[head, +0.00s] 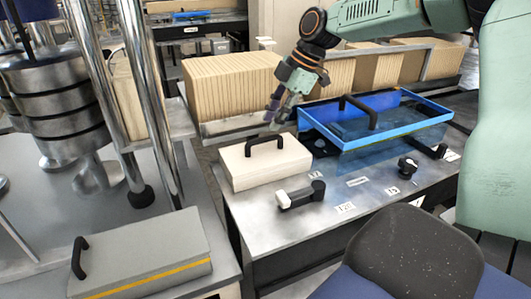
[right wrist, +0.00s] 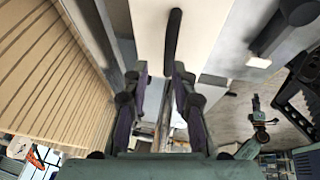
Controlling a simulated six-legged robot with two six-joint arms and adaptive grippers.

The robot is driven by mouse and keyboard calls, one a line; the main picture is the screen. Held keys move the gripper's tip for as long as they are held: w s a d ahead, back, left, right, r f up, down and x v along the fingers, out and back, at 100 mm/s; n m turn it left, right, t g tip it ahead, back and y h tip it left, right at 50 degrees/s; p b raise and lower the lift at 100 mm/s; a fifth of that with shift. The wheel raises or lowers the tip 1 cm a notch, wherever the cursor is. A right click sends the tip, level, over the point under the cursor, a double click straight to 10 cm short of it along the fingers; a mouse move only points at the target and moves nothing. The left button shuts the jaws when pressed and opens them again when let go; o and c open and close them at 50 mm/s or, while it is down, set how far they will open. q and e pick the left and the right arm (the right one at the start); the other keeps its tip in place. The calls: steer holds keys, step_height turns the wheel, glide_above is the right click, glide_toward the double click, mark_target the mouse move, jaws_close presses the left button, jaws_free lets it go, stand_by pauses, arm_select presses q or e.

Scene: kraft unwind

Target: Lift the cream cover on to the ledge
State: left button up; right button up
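The cream cover (head: 262,168), a flat block with a black arched handle (head: 264,142), rests on the metal table. It also shows in the right wrist view (right wrist: 207,30), with its handle (right wrist: 173,32) just beyond my fingers. My right gripper (head: 275,112) is above and behind the cover's handle, apart from it. In the right wrist view my right gripper (right wrist: 158,85) has its fingers apart with nothing held between them. A grey metal ledge (head: 228,124) runs behind the cover, below cardboard stacks; I cannot tell whether it is the task's ledge. My left gripper is not in view.
A blue frame (head: 430,112) with a black handle stands right of the cover. Cardboard stacks (head: 232,85) stand behind. A grey lidded block (head: 140,255) lies at lower left.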

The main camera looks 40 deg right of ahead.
mark_target(264, 139)
steer(key=a, duration=0.1)
steer(key=a+f, duration=0.1)
steer(key=a, duration=0.1)
steer(key=shift+s+f, duration=0.15)
steer(key=shift+s, duration=0.25)
steer(key=f, duration=0.1)
steer(key=w+f, duration=0.1)
steer(key=f, duration=0.1)
steer(key=d+f, duration=0.1)
steer(key=f, duration=0.1)
steer(key=shift+w+d, duration=0.1)
steer(key=shift+w, duration=0.2)
steer(key=shift+w+a+f, duration=0.1)
steer(key=shift+a, duration=0.1)
steer(key=shift+s+a+r, duration=0.3)
steer(key=shift+a+r, duration=0.1)
steer(key=shift+a, duration=0.2)
steer(key=shift+c, duration=0.6)
steer(key=shift+w+d+f, duration=0.2)
steer(key=shift+d+f, duration=0.1)
steer(key=shift+d, duration=0.2)
jaws_close()
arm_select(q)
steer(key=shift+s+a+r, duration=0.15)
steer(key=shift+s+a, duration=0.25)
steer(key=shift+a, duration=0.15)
arm_select(e)
steer(key=shift+a+r, duration=0.2)
steer(key=shift+r, duration=0.05)
